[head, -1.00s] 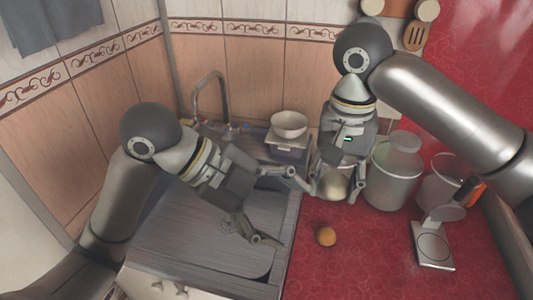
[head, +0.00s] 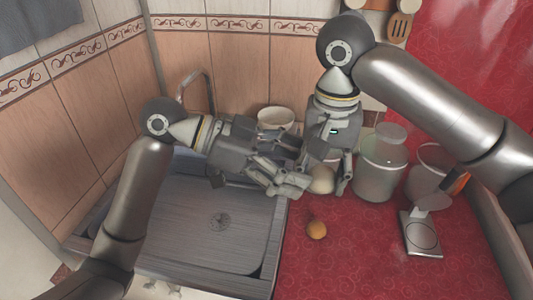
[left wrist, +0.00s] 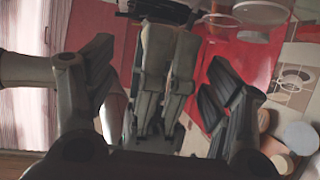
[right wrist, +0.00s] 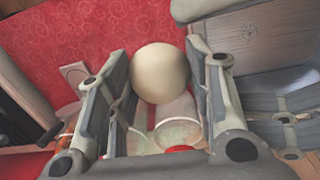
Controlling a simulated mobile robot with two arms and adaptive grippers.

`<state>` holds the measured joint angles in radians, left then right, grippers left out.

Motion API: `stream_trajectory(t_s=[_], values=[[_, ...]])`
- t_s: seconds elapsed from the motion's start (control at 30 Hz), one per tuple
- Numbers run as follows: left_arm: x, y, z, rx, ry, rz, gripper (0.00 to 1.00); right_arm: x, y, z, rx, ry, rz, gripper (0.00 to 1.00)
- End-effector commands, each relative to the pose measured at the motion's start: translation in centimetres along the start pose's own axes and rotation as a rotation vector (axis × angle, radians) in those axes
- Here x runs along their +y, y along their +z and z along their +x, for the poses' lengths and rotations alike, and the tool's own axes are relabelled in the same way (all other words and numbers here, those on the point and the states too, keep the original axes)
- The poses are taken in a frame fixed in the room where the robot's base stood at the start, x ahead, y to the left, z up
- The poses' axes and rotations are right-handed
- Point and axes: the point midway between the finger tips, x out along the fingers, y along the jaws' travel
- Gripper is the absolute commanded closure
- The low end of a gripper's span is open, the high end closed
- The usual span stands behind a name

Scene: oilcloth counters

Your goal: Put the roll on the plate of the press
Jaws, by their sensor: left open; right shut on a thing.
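A pale round roll (head: 322,180) is held in my right gripper (head: 330,182), low over the red counter beside the sink. In the right wrist view the roll (right wrist: 160,73) fills the space between the fingertips. The press (head: 421,236) stands on the counter to the right, its lid raised and its round plate bare; its base (right wrist: 75,74) also shows in the right wrist view. My left gripper (head: 288,166) is open and empty, close to the left of the right gripper. In the left wrist view, parts of my right gripper (left wrist: 165,75) appear between the left fingers.
A small orange-brown ball (head: 316,230) lies on the counter in front of the right gripper. Clear containers (head: 380,165) stand behind the press. A white bowl (head: 276,119) is behind the sink (head: 205,235). The counter between ball and press is clear.

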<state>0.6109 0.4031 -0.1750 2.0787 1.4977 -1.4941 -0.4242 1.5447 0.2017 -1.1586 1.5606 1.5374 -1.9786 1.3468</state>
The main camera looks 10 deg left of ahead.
Motion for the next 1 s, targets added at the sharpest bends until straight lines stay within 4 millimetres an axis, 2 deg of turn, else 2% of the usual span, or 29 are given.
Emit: stream_trajectory(t_s=[0.1, 0.3, 0.7, 1.0], values=[[0.1, -0.1, 2.1, 0.001, 0.004, 0.001, 0.25, 0.0, 0.0, 0.0, 0.000, 0.000, 0.000, 0.75], [0.0, 0.0, 4.2, 0.000, 0.001, 0.000, 0.25, 0.0, 0.0, 0.0, 0.000, 0.000, 0.000, 0.75], [0.0, 0.0, 4.8, -0.001, 0.000, 0.001, 0.26, 0.0, 0.0, 0.0, 0.000, 0.000, 0.000, 0.75], [0.1, 0.0, 4.8, -0.002, 0.002, 0.002, 0.65, 0.0, 0.0, 0.0, 0.001, -0.001, 0.001, 0.74]])
